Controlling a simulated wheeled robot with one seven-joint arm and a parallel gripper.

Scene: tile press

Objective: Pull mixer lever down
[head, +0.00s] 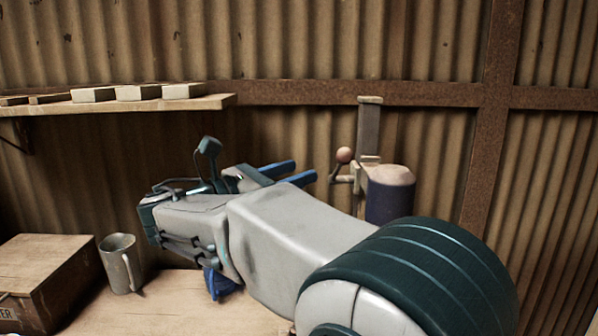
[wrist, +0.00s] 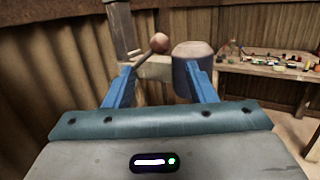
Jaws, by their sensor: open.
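The mixer lever (head: 338,167) is a short arm with a round pinkish-tan knob (head: 344,154). It points up from the side of a post (head: 368,140), beside a dark cylinder with a pale top (head: 390,192). My gripper (head: 306,171) is open, with its two blue fingers pointing right, just left of the lever. In the wrist view my gripper (wrist: 158,80) has its fingers apart, and the knob (wrist: 159,42) shows beyond and between the tips. I see no contact between fingers and lever. My arm hides the foot of the mixer in the head view.
A wall shelf (head: 130,105) with several pale blocks is at upper left. A metal mug (head: 120,263) and a wooden crate (head: 45,275) are at lower left on the bench (head: 180,305). A corrugated wall stands close behind. The wrist view shows a cluttered table (wrist: 275,63) at right.

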